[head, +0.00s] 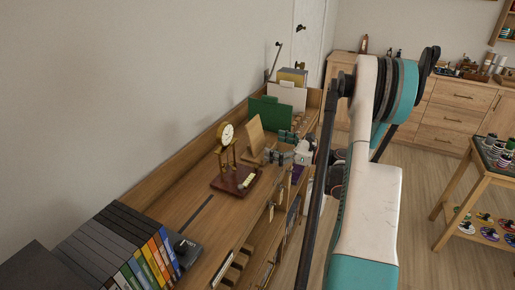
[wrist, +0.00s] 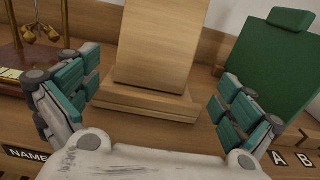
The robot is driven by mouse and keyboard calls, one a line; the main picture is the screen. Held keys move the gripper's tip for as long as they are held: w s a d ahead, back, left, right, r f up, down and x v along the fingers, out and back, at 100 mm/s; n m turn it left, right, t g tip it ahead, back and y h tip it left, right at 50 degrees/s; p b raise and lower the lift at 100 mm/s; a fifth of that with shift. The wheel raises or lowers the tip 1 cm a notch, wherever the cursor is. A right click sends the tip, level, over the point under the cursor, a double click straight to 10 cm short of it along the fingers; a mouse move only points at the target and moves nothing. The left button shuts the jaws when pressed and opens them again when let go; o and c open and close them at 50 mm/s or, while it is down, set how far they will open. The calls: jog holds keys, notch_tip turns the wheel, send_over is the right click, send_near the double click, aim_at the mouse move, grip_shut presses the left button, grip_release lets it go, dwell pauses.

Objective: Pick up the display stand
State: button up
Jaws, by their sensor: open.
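The display stand (head: 254,137) is a light wooden piece with a leaning back panel and a stepped base. It stands on the shelf top between a clock and a green board. In the wrist view the display stand (wrist: 153,55) is straight ahead, in the middle. My gripper (head: 288,147) is at the shelf's front side, just in front of the stand. In the wrist view my gripper (wrist: 158,105) is open, its teal-padded fingers to the left and right of the stand's base. Nothing is held between them.
A brass clock on a dark red base (head: 234,181) stands close to the left of the stand. A green board (wrist: 277,60) stands close on the right. A row of DVD cases (head: 120,250) fills the shelf's near end. The wall runs behind the shelf.

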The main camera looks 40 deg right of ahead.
aim_at(258, 139)
jog(key=shift+a+r+b+x, duration=0.15)
jog(key=shift+b+x, duration=0.2)
jog(key=shift+x, duration=0.7)
jog(key=shift+a+r+b+x, duration=0.15)
jog(key=shift+b+x, duration=0.15)
jog(key=shift+x, duration=0.7)
jog(key=shift+r+b+x, duration=0.1)
jog(key=shift+b+x, duration=0.25)
jog(key=shift+x, duration=0.7)
jog(key=shift+s, duration=0.15)
jog(key=c, duration=1.1)
